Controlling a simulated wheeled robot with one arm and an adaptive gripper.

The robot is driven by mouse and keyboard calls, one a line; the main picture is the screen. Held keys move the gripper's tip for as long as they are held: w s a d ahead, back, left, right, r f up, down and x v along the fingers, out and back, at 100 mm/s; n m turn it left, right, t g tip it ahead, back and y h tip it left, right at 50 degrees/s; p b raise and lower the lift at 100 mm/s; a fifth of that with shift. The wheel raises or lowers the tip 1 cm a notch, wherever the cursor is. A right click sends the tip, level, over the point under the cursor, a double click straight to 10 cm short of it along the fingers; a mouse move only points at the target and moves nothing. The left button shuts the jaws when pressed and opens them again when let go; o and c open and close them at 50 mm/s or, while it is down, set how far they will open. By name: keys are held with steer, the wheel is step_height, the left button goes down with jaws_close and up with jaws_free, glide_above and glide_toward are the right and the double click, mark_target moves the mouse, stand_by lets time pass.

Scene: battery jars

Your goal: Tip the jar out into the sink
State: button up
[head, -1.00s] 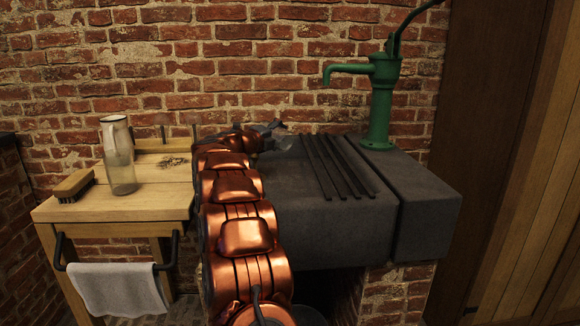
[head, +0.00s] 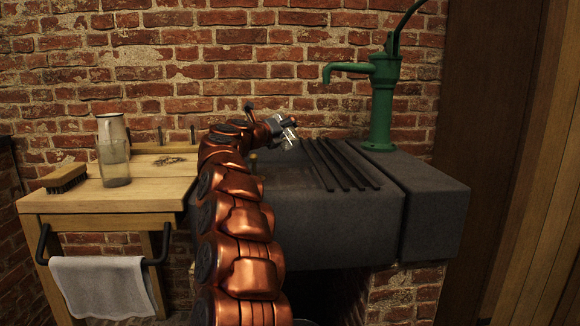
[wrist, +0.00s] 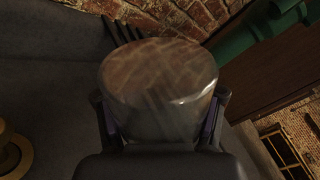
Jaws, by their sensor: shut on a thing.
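My gripper (head: 281,129) is shut on a clear glass jar (head: 289,142) and holds it above the left part of the dark stone sink (head: 330,230). In the wrist view the jar (wrist: 160,85) sits between both fingers, one broad round face toward the camera. It looks tilted; its mouth is hidden, and I cannot tell what is inside or whether anything runs out. The sink basin is mostly hidden behind its front wall and my arm.
A green hand pump (head: 382,95) stands at the sink's back right. Dark bars (head: 340,165) lie across the sink. A wooden table (head: 95,200) at left carries a glass jug (head: 113,150) and a brush (head: 66,178); a towel (head: 103,287) hangs in front. A brick wall is behind.

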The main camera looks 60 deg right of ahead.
steer(key=shift+w+r+n+p, duration=0.2)
steer(key=shift+r+n+p, duration=0.1)
steer(key=shift+p, duration=0.5)
steer(key=w+n+p, duration=0.1)
steer(key=p, duration=0.1)
steer(key=w+f+n+p, duration=0.1)
steer(key=n+p, duration=0.1)
steer(key=shift+w+d+f+n, duration=0.1)
steer(key=shift+w+f+n, duration=0.1)
steer(key=shift+n, duration=0.1)
steer(key=shift+p, duration=0.5)
steer(key=w+n+p, duration=0.1)
steer(key=n+p, duration=0.1)
steer(key=p, duration=0.1)
steer(key=f+n+p, duration=0.1)
steer(key=n+p, duration=0.1)
steer(key=p, duration=0.2)
steer(key=w+n+p, duration=0.1)
steer(key=n+p, duration=0.1)
steer(key=p, duration=0.2)
steer(key=shift+w+f+n, duration=0.2)
steer(key=shift+w+n, duration=0.1)
